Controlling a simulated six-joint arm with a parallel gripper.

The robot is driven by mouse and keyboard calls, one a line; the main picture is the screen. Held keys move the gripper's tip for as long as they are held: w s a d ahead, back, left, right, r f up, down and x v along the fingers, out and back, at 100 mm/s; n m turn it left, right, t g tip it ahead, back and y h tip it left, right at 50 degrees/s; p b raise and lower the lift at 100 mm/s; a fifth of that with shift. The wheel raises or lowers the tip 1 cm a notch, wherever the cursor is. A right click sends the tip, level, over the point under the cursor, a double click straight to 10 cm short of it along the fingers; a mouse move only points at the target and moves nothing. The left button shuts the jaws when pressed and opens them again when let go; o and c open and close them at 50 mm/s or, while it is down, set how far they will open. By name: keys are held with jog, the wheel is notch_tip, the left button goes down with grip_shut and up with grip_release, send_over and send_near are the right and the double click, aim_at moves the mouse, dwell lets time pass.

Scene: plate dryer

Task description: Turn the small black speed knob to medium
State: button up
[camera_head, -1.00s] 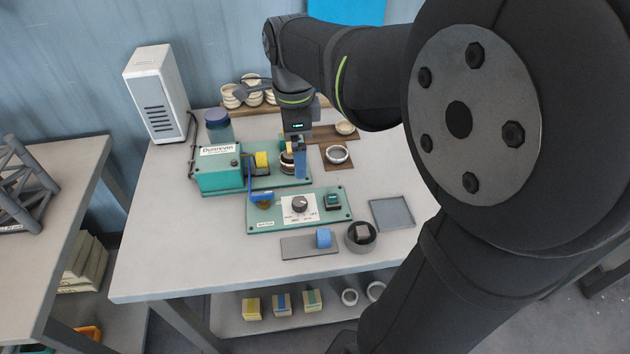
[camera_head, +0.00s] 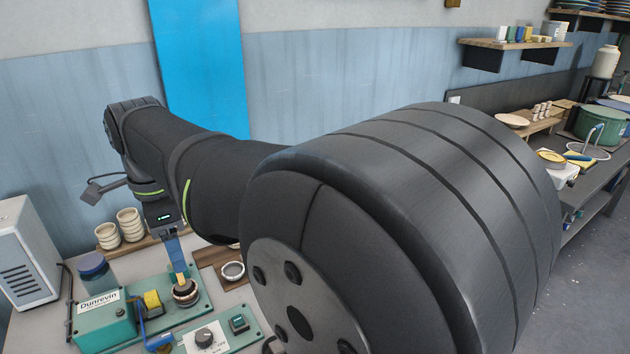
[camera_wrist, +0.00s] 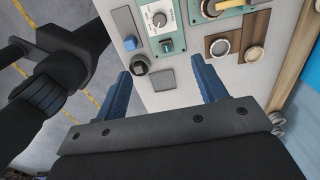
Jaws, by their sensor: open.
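The small black speed knob (camera_head: 204,337) sits on a white label plate on a green control panel (camera_head: 240,341), near the bottom edge of the head view. It also shows at the top of the wrist view (camera_wrist: 158,19). Its pointer and label are too small to read surely. My gripper (camera_wrist: 160,67) is open, with its two blue fingers wide apart and nothing between them. In the head view a blue finger (camera_head: 173,250) hangs above the green machine, behind and left of the knob. My gripper is apart from the knob.
The green machine (camera_head: 103,323) stands behind the panel, with a round part (camera_head: 186,292) at its right. A dark switch (camera_wrist: 166,46) is beside the knob. A dark cup (camera_wrist: 140,64) and grey tray (camera_wrist: 161,80) lie near the panel. My arm hides the table's right.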

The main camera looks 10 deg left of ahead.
jog(key=shift+c, duration=0.8)
jog(key=n, duration=2.3)
send_over(203, 335)
notch_tip(203, 335, down, 8)
jog(key=r, duration=0.1)
notch_tip(203, 335, down, 18)
jog(key=shift+r, duration=0.15)
jog(key=c, duration=1)
